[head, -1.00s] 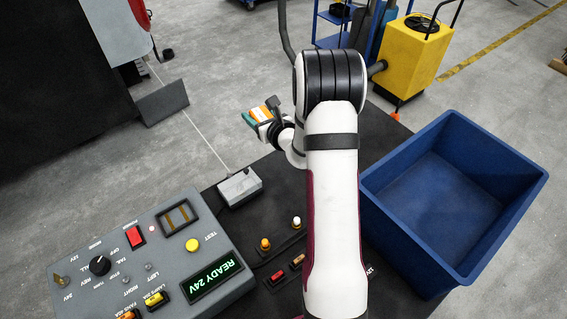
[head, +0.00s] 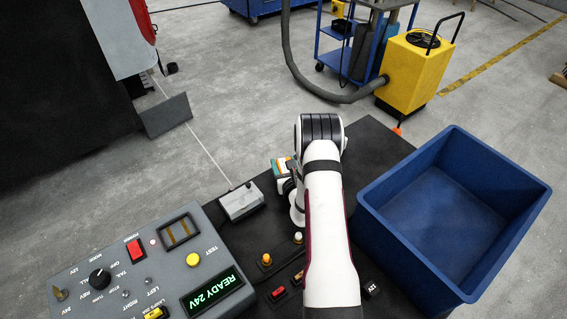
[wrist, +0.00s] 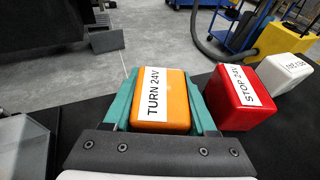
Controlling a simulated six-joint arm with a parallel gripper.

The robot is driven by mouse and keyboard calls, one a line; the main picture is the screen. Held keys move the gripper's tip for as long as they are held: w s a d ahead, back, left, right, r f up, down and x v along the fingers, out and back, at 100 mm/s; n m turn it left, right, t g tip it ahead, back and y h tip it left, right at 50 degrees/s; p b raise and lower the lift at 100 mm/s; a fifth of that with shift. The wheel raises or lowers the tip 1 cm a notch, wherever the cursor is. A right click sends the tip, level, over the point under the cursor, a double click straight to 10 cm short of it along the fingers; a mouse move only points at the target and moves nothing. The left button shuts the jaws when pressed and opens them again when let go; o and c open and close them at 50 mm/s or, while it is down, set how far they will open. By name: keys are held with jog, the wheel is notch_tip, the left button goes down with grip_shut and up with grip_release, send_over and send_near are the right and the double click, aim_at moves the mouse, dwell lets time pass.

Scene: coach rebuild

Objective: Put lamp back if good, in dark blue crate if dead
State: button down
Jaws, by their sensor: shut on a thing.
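My gripper (wrist: 162,78) is shut on an orange lamp (wrist: 172,82) labelled "TURN 24V", with a teal finger on each side of it. In the head view my gripper (head: 284,168) is at the far part of the dark table, left of my forearm and partly hidden by it. A red lamp (wrist: 228,98) labelled "STOP 24V" and a white lamp (wrist: 285,70) stand to its right in the wrist view. The dark blue crate (head: 405,252) is at the right in the head view, with no contents visible.
A grey test panel (head: 88,268) at the left displays "READY 24V" (head: 212,289) and has a yellow TEST button (head: 193,259). A small grey box (head: 241,203) sits behind it. Small bulbs (head: 297,238) and fuses stand near my arm.

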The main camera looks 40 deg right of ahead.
jog(key=shift+f, duration=0.15)
jog(key=shift+c, duration=1)
grip_release()
